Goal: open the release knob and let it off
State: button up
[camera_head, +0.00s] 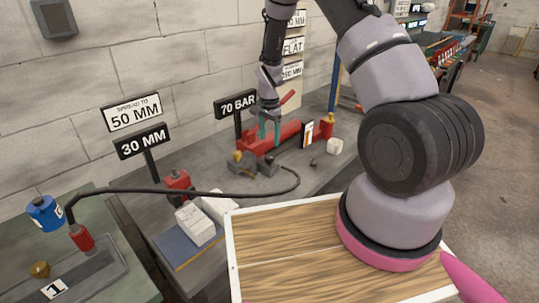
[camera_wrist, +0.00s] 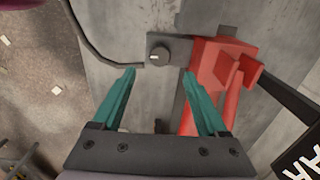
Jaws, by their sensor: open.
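The release knob (camera_wrist: 157,56) is a small round dark knob with a pale mark, on a grey block (camera_wrist: 172,46) beside the red pump (camera_wrist: 222,75). In the head view my gripper (camera_head: 267,130) is over the red pump (camera_head: 285,137) near the 70 BAR sign. The knob is too small to make out there. The height between fingertips and knob is hard to tell.
A black hose (camera_head: 150,190) runs across the bench (camera_head: 225,182) from a red coupling (camera_head: 82,238). A brass fitting (camera_head: 240,162) stands by the pump. The 70 BAR sign (camera_head: 237,105) stands close behind. White blocks (camera_head: 195,224) lie at the front left.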

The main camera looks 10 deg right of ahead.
aim_at(270, 157)
notch_tip(270, 157, down, 8)
jog(key=shift+f, duration=0.1)
dwell(0.4)
grip_shut()
